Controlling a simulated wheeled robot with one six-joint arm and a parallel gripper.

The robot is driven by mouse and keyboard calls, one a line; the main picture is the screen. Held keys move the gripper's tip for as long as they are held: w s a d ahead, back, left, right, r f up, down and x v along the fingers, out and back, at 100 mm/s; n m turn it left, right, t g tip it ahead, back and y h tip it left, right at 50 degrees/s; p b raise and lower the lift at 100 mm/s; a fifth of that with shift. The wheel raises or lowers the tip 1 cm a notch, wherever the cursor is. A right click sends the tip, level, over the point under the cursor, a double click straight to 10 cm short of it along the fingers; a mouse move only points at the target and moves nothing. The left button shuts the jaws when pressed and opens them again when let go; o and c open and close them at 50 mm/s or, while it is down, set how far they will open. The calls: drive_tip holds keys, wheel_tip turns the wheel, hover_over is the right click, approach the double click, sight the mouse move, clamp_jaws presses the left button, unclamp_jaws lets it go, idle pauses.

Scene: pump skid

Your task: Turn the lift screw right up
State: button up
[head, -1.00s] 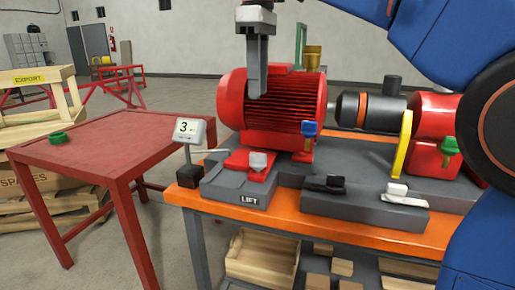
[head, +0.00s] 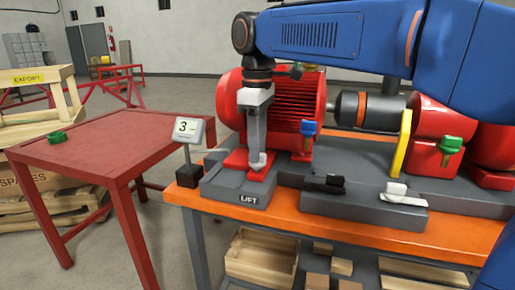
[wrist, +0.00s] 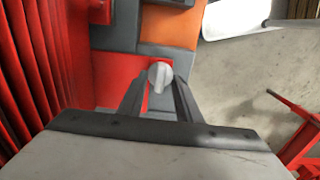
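The lift screw's pale grey head (wrist: 160,75) stands on the red foot of the red motor (head: 285,110), above the grey block marked LIFT (head: 240,190). In the head view my gripper (head: 258,166) points straight down over the screw and hides most of it. In the wrist view my gripper (wrist: 160,88) has its two fingers apart, with the screw head between or just past the tips. I cannot tell whether the fingers touch it. A small display (head: 188,130) on a post beside the block shows a 3.
A blue knob (head: 309,128) stands close right of my gripper.

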drive_tip(key=shift+f, duration=0.35)
drive_tip(key=shift+c, duration=0.7)
clamp_jaws()
